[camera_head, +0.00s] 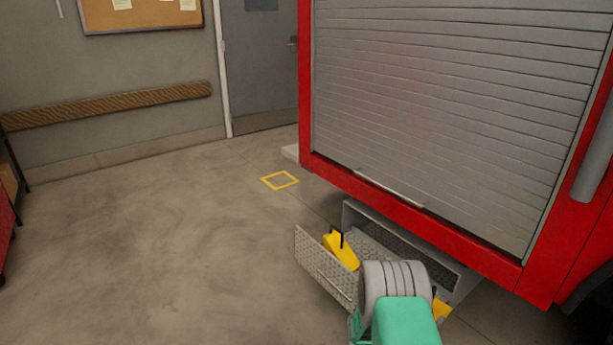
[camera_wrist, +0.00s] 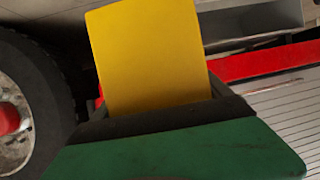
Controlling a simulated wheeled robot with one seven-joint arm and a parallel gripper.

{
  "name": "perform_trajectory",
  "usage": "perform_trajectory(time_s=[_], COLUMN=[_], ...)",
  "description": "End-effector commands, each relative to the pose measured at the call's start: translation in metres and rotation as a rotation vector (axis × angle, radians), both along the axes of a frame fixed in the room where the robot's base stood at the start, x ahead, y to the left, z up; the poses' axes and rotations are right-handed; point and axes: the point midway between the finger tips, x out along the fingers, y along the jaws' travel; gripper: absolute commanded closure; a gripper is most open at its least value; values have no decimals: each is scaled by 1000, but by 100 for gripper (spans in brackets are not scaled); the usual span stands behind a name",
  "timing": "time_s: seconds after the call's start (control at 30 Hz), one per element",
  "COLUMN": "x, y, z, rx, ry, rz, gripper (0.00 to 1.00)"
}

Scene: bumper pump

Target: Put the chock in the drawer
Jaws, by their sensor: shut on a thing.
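A yellow chock (camera_wrist: 150,55) fills the middle of the wrist view. My gripper (camera_wrist: 158,112) is shut on it; only part of its dark jaws and green body shows. In the head view, a yellow piece (camera_head: 441,310) shows at the right of my mint-green arm, probably this held chock. The open grey drawer (camera_head: 315,270) sticks out low under the red truck body. Another yellow chock (camera_head: 340,252) with a black handle is inside its left part. My arm hides the drawer's near right part.
The truck's grey roller shutter (camera_head: 440,100) and red lower edge (camera_head: 430,225) stand above the drawer. A wheel (camera_wrist: 25,100) is at the left of the wrist view.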

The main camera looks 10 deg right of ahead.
Motion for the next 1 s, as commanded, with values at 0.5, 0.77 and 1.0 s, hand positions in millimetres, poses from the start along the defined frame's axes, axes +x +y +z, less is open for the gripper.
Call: perform_trajectory(time_s=[0.5, 0.77, 1.0], x=[52, 36, 18], y=[170, 257, 307], z=[132, 177, 198], rx=[-7, -7, -7], ry=[-17, -16, -14], rz=[514, 771, 925], gripper=[86, 86, 86])
